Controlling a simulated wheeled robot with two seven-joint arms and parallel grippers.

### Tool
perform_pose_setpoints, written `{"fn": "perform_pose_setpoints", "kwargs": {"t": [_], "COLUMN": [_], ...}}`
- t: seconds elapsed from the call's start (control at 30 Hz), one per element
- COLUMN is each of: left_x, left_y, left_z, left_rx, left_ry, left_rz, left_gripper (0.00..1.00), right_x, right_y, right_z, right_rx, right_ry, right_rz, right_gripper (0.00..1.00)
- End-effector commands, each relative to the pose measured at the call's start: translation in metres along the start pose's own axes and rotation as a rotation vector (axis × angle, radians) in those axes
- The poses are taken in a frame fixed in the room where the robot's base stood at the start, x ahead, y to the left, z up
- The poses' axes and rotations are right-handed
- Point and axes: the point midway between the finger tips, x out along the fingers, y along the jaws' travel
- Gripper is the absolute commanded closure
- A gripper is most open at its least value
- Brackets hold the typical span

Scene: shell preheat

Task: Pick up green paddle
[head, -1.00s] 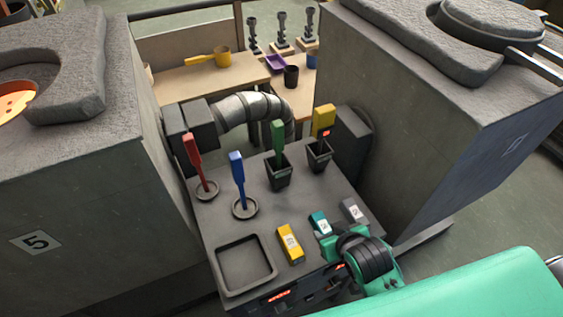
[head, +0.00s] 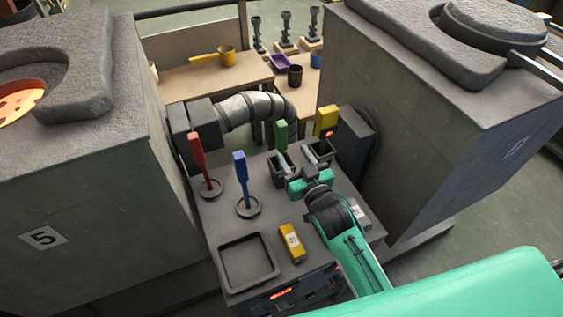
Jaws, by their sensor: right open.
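The green paddle (head: 281,134) stands upright in a dark square cup (head: 276,174) on the grey table; its upper part shows above the cup. My right gripper (head: 300,157) is open, with its fingers over the cups, just in front of and to the right of the green paddle. One finger is close to the paddle's lower part; I cannot tell whether they touch. Nothing is seen held. The gripper and arm hide part of the right cup and the table there. My left gripper is not in view.
A yellow paddle (head: 326,118) stands close by on the right. Red (head: 198,155) and blue paddles (head: 241,172) stand in round holders on the left. Large grey furnaces flank the table.

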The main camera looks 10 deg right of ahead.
Motion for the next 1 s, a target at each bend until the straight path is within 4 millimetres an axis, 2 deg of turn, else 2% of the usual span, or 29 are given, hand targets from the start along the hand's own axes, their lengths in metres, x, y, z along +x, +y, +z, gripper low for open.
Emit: {"fn": "perform_pose_setpoints", "kwargs": {"t": [0.03,0.2,0.47,0.67,0.8,1.0], "left_x": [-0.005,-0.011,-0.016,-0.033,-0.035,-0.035], "left_y": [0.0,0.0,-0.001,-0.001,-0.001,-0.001], "left_z": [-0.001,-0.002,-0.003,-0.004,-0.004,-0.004], "left_rx": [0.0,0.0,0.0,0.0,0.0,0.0], "left_ry": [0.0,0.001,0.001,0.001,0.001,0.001], "left_rz": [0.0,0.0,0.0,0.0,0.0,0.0], "left_gripper": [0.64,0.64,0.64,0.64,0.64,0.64], "right_x": [0.011,0.036,0.053,0.08,0.095,0.1], "right_y": [0.0,0.0,0.0,-0.001,-0.001,-0.001], "right_z": [-0.003,-0.003,-0.003,-0.009,-0.006,-0.004], "right_rx": [0.0,0.001,0.0,0.002,0.0,0.0], "right_ry": [0.001,0.001,-0.002,-0.001,-0.001,-0.001], "right_rz": [0.0,0.001,0.001,0.0,0.001,0.0], "right_gripper": [0.49,0.49,0.49,0.49,0.49,0.49]}}
